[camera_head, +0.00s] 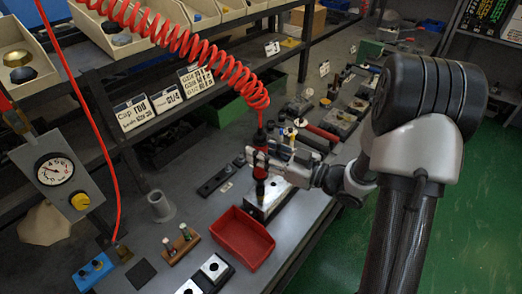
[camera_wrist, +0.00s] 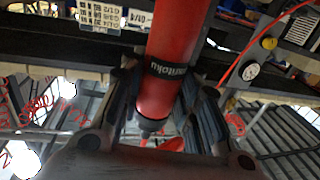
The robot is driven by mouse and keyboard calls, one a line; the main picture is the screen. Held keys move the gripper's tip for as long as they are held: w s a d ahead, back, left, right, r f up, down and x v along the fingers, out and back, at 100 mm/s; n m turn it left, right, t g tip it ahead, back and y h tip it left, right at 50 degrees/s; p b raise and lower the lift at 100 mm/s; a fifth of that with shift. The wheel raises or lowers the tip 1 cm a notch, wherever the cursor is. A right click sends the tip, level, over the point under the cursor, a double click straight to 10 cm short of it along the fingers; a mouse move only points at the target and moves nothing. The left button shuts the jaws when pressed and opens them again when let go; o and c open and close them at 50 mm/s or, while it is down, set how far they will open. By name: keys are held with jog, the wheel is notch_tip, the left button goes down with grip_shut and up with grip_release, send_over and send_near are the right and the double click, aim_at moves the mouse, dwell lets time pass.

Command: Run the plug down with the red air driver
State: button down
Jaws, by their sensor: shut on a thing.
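The red air driver (camera_head: 260,138) hangs upright at the end of the coiled red hose. My gripper (camera_head: 262,160) is shut around its body, and the driver's dark lower end (camera_head: 260,188) points down over a silvery metal block (camera_head: 272,204) on the bench. I cannot tell whether the tip touches the block. In the wrist view the red driver (camera_wrist: 172,50), with a dark lettered band, stands between the fingers of my gripper (camera_wrist: 158,105). I cannot make out the plug; the driver and gripper cover part of the block's top.
A red tray (camera_head: 243,238) sits left of the block, near the bench's front edge. A wooden stand (camera_head: 179,246), a grey cylinder (camera_head: 161,206) and a pressure gauge (camera_head: 55,170) are farther left. Several parts crowd the bench behind my gripper. The coiled hose (camera_head: 190,42) runs overhead.

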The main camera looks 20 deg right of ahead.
aim_at(264, 136)
jog(key=shift+f+b, duration=0.7)
jog(key=shift+f, duration=0.4)
dwell(2.7)
jog(key=shift+r, duration=0.1)
jog(key=shift+r+p, duration=3.2)
jog(key=shift+r, duration=0.75)
jog(key=shift+f, duration=0.1)
